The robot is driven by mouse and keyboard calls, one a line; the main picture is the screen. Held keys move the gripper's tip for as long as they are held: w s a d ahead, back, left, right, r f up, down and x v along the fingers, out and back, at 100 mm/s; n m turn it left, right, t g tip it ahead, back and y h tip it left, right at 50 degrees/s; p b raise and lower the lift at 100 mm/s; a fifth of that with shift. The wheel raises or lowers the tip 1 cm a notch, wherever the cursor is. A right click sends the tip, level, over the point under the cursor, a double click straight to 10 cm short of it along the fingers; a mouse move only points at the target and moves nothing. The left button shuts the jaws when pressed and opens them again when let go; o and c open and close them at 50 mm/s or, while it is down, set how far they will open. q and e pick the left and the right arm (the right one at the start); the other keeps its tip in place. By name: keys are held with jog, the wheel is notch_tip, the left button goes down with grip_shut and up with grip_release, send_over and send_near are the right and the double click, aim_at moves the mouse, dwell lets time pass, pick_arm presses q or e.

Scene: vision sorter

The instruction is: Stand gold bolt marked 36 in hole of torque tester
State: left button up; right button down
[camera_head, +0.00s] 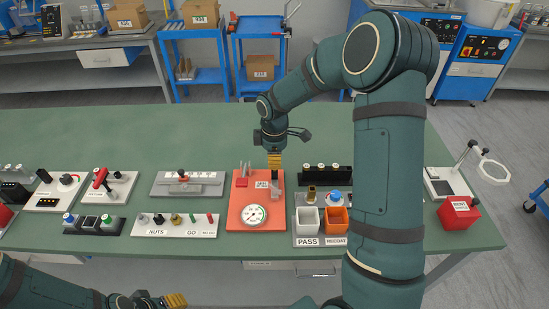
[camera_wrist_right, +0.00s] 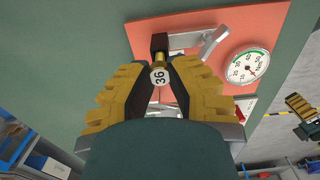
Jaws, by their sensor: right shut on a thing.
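The gold bolt marked 36 (camera_wrist_right: 159,72) is held between the yellow fingertips of my right gripper (camera_wrist_right: 158,80), its white numbered face toward the wrist camera. In that view the bolt lies close to a black block on the torque tester (camera_wrist_right: 240,22); I cannot tell whether it touches or enters a hole. In the head view my right gripper (camera_head: 274,162) is over the back edge of the red torque tester (camera_head: 240,213), which has a round dial and metal uprights. The bolt is not distinguishable there. My left gripper (camera_head: 174,300) is at the bottom left edge, partly cut off, away from the tester.
Left of the tester is a white tray marked NUTS and GO (camera_head: 175,232). Right of it are a white PASS bin (camera_head: 307,221) and an orange bin (camera_head: 336,221). A red box (camera_head: 459,214) stands at far right. The table's back half (camera_head: 120,130) is clear.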

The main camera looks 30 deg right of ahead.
jog(key=shift+f+b, duration=0.3)
jog(key=shift+f, duration=0.3)
jog(key=shift+c, duration=2.1)
grip_release()
jog(key=shift+r, duration=0.1)
jog(key=shift+r+p, duration=1.15)
jog(key=shift+r, duration=0.25)
jog(key=shift+r+p, duration=1.95)
jog(key=shift+r, duration=0.65)
jog(key=shift+f, duration=0.1)
